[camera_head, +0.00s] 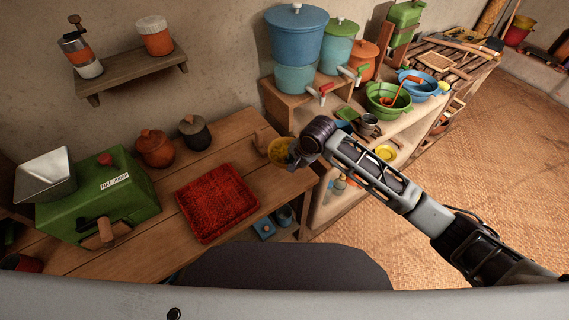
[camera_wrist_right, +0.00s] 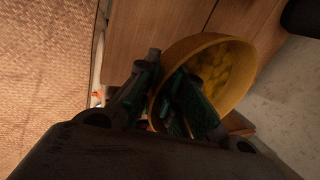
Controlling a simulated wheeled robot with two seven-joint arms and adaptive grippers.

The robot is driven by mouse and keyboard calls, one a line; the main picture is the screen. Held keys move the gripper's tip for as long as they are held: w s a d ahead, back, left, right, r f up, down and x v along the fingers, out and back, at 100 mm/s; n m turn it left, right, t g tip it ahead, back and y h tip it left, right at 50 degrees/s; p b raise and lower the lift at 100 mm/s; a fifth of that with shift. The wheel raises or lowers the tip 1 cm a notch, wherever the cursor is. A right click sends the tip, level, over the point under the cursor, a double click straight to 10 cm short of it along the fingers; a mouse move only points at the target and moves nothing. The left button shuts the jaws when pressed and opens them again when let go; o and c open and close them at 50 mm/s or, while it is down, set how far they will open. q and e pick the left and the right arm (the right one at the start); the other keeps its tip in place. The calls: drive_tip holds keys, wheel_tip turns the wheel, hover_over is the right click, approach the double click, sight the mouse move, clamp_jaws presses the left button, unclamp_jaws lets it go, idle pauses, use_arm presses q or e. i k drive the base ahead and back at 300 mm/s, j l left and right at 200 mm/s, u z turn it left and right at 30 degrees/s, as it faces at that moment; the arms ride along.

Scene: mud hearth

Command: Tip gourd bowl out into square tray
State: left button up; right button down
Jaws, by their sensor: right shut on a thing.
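The yellow gourd bowl (camera_head: 277,150) is at the table's right end, partly hidden by my right gripper (camera_head: 294,154). In the right wrist view the bowl (camera_wrist_right: 184,49) looks tilted, with yellow pieces (camera_wrist_right: 213,70) inside. My right gripper (camera_wrist_right: 168,98) is shut on the bowl's wall, with one finger inside the bowl. The red square tray (camera_head: 217,203), with a woven look, lies on the wooden table, left of the bowl and apart from it. Its inside looks empty. My left gripper is not in view.
A green mill (camera_head: 97,199) with a metal hopper stands left of the tray. An orange lidded pot (camera_head: 155,149) and a dark pot (camera_head: 195,133) stand behind it. Blue and green dispensers (camera_head: 296,40) stand behind the bowl. Bare wood lies between tray and bowl.

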sight(212, 204)
drive_tip(key=u, duration=0.95)
